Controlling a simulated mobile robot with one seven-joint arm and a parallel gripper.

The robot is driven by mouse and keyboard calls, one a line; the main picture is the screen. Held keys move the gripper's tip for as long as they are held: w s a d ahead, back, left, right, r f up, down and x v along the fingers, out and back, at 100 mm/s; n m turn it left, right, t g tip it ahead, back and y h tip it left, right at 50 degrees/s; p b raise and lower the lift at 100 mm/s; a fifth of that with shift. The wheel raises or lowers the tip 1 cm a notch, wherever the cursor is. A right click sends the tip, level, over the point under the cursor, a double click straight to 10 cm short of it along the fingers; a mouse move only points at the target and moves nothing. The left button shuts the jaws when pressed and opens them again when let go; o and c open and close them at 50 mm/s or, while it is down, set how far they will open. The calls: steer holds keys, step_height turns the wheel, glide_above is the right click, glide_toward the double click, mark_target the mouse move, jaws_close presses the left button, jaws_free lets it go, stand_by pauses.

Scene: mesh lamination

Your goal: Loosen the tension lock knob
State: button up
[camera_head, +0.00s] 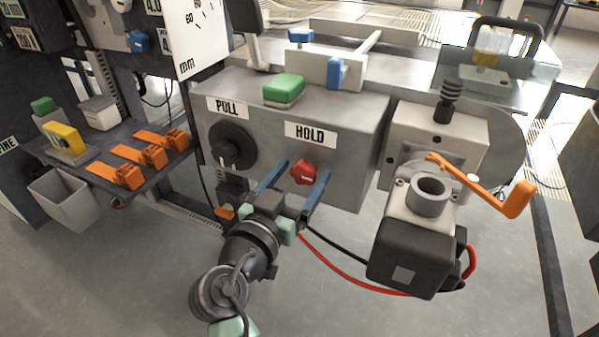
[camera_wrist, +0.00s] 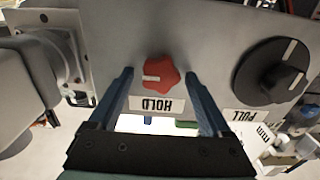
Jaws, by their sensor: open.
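The red lobed knob (camera_head: 303,173) sits on the front face of the grey machine housing, below the HOLD label (camera_head: 311,133). In the wrist view the red knob (camera_wrist: 161,74) shows a white mark on its left side, and the HOLD label appears upside down. My gripper (camera_head: 298,172) is open, with its blue fingers on either side of the red knob. In the wrist view my gripper (camera_wrist: 159,74) has a clear gap between each finger and the knob. I cannot tell how far the fingertips are from the panel.
A black PULL dial (camera_head: 232,146) is left of the knob; it also shows in the wrist view (camera_wrist: 271,71). A motor (camera_head: 408,250) and an orange crank (camera_head: 490,190) stand at right. Red and black cables hang below. A shelf with orange clamps (camera_head: 150,155) is at left.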

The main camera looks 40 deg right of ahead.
jaws_close()
stand_by(0.3)
steer(key=shift+n, duration=0.3)
steer(key=n+p, duration=0.2)
steer(key=n, duration=0.1)
steer(key=shift+r+n, duration=0.1)
steer(key=shift+n, duration=0.2)
steer(key=n+p, duration=0.3)
steer(key=n, duration=0.2)
steer(key=shift+w+a, duration=0.1)
steer(key=shift+w, duration=0.05)
steer(key=n+p, duration=0.3)
steer(key=n, duration=0.2)
steer(key=shift+n, duration=0.4)
steer(key=shift+f+n+p, duration=0.15)
steer(key=shift+n+p, duration=0.45)
steer(key=shift+n, duration=0.15)
steer(key=shift+f+n+p, duration=0.15)
steer(key=shift+n+p, duration=0.4)
steer(key=shift+n, duration=0.2)
